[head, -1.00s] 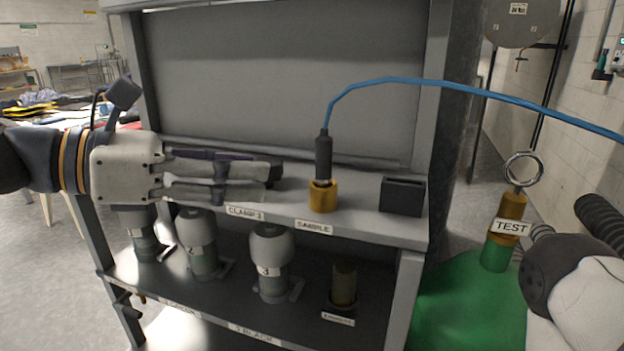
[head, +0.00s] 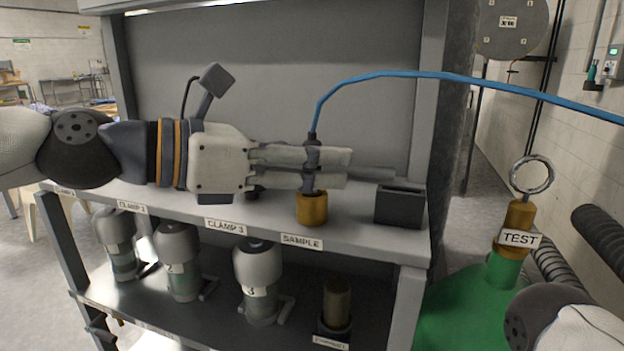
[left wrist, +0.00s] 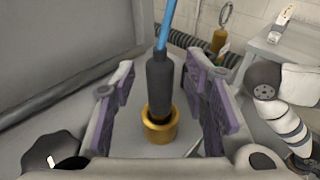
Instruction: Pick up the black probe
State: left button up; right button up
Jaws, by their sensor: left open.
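The black probe (head: 312,139) stands upright in a brass-yellow holder (head: 312,210) on the shelf above the SAMPLE label. A blue cable (head: 420,74) runs from its top. My left gripper (head: 345,169) reaches in from the left, open, its fingers level with the probe and partly covering it. In the left wrist view, the probe (left wrist: 160,85) stands between the purple-padded fingers (left wrist: 163,112), with a visible gap on each side. The holder (left wrist: 160,128) shows below. My right gripper is out of view.
A dark open box (head: 400,206) stands right of the holder. Several grey cylinders (head: 258,275) stand on the lower shelf. A green vessel with a TEST-labelled top (head: 518,240) is at the right. My right arm shows at the lower right.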

pick_arm(q)
grip_shut()
jog(key=shift+r, duration=0.1)
